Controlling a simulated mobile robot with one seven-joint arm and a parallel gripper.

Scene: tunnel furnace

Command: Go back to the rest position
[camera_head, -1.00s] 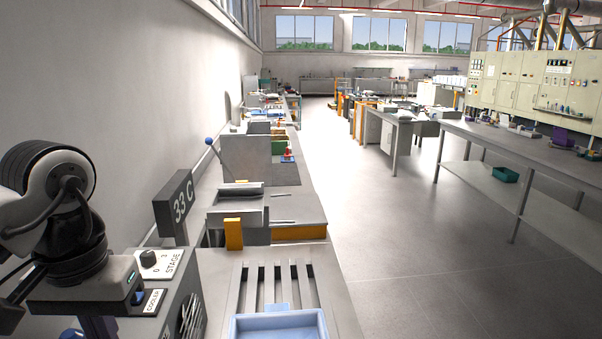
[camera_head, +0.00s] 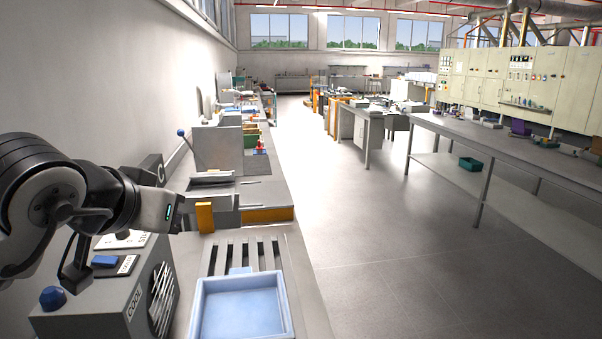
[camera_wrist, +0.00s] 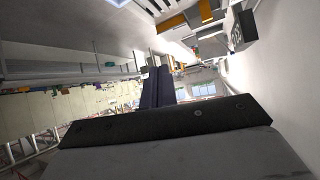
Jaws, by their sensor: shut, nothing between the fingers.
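My gripper (camera_wrist: 157,86) shows in the wrist view as two dark purple fingers lying side by side, shut with nothing between them. In the head view my arm is at the left, raised above the control box (camera_head: 115,295), with its wrist turned to the right. The wrist camera looks out over the room, tilted, with the bench line at the upper right.
A pale blue tray (camera_head: 240,311) sits at the front on the slotted grey bench. An orange block (camera_head: 205,217) and a grey furnace housing (camera_head: 217,150) stand farther along the wall. The floor aisle (camera_head: 370,240) to the right is clear.

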